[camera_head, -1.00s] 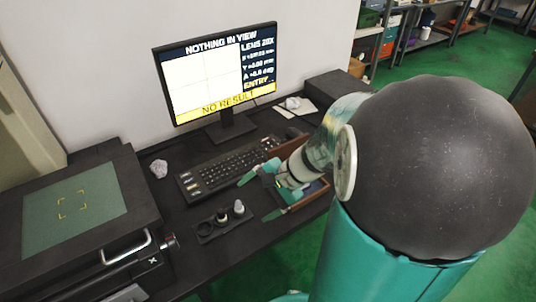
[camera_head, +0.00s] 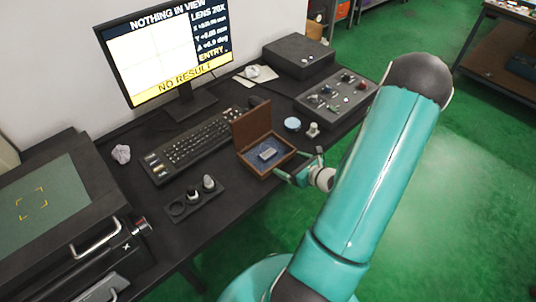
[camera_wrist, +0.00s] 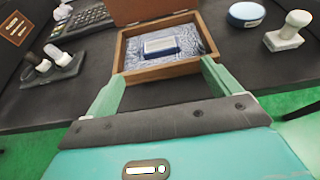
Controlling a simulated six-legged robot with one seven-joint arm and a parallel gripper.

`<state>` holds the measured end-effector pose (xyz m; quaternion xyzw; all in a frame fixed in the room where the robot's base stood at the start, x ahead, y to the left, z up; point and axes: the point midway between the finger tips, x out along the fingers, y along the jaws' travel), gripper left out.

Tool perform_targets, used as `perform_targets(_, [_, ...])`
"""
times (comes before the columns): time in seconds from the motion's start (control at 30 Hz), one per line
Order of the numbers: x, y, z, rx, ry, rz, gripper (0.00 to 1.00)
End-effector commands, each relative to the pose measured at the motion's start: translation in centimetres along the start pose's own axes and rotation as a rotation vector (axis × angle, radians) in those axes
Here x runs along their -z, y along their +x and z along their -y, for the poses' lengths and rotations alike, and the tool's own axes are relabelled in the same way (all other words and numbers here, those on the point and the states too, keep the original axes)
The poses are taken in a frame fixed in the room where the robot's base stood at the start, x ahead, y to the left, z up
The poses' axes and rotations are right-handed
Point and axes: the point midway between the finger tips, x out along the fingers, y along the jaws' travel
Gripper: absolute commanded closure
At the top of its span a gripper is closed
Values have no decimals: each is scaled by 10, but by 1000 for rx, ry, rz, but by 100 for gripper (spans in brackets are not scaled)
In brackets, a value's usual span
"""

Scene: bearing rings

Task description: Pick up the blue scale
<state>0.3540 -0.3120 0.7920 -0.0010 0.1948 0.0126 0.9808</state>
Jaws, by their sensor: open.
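The blue scale (camera_head: 267,153) is a small block with a pale top plate and blue edges. It lies on the crumpled blue lining of an open wooden case (camera_head: 283,161) whose lid stands up at the back. The wrist view shows the scale (camera_wrist: 160,47) inside the case (camera_wrist: 185,66), beyond my fingers. My gripper (camera_head: 300,165) is at the case's front right edge, apart from the scale. In the wrist view my gripper (camera_wrist: 160,72) is open and empty, its green fingertips near the case's front wall.
A keyboard (camera_head: 190,144) and a holder with small pieces (camera_head: 193,199) are left of the case. A round blue-sided item (camera_head: 292,124), a white knobbed piece (camera_head: 313,130) and a control box (camera_head: 337,97) stand to its right. The monitor (camera_head: 165,50) is behind.

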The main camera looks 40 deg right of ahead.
Motion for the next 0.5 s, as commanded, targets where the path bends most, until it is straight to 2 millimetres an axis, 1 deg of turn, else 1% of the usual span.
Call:
perform_targets(0.03, [0,11,0,-3,-1,0,11])
perform_targets(0.1, [0,25,0,-4,-2,1,11])
perform_targets(0.2, [0,41,1,-3,-2,-1,11])
perform_targets(0.5, [-1,65,1,-2,-4,0,11])
